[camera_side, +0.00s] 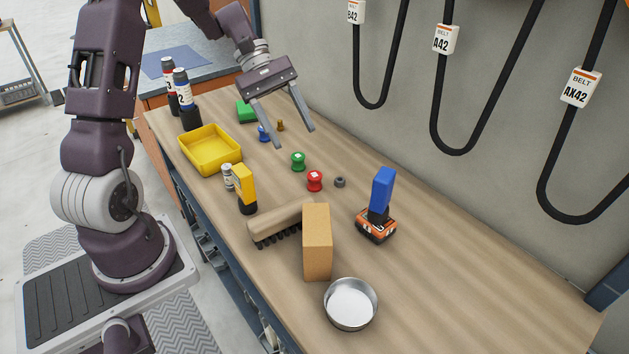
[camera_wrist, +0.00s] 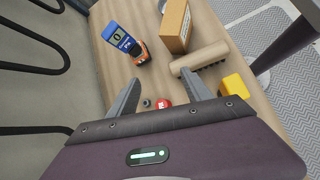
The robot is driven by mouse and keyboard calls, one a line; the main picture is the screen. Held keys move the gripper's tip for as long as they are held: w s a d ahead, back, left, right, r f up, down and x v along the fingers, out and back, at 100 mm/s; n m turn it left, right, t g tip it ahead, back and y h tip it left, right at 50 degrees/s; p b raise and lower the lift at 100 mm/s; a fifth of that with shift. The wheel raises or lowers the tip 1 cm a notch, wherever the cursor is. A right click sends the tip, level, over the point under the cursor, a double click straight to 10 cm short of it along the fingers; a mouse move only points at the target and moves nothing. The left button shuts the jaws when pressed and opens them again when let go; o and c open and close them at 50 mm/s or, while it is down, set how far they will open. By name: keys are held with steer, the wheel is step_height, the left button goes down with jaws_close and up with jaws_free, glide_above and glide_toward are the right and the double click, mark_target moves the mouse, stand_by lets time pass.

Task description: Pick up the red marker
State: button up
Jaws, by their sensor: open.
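The red marker (camera_side: 315,181) is a small spool-shaped piece with a pale label on top, standing on the wooden bench. In the wrist view the red marker (camera_wrist: 164,104) shows near the gripper's body, between the two fingers in the picture, its lower part hidden. My gripper (camera_side: 295,139) is open and empty, with its fingers pointing down above the bench. In the side view it is up and to the left of the red marker, apart from it. Its spread fingers also show in the wrist view (camera_wrist: 164,76).
A green spool (camera_side: 298,162) and a grey nut (camera_side: 340,182) stand close to the red marker. A yellow tray (camera_side: 211,150) is left.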

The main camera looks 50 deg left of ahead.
mark_target(315, 175)
steer(key=a+f+n+t+h, duration=0.1)
steer(key=a+f+n, duration=0.1)
steer(key=a+f, duration=0.1)
steer(key=w+a+f+n+t+h, duration=0.1)
steer(key=a+f+n, duration=0.2)
steer(key=f, duration=0.1)
steer(key=w+a+f+n+t+h, duration=0.1)
steer(key=a+f+n+t, duration=0.1)
steer(key=a+f, duration=0.2)
steer(key=shift+f, duration=0.3)
steer(key=shift+n, duration=0.3)
steer(key=x, duration=1.2)
steer(key=shift+w+r, duration=0.1)
steer(key=shift+r, duration=0.15)
jaws_close()
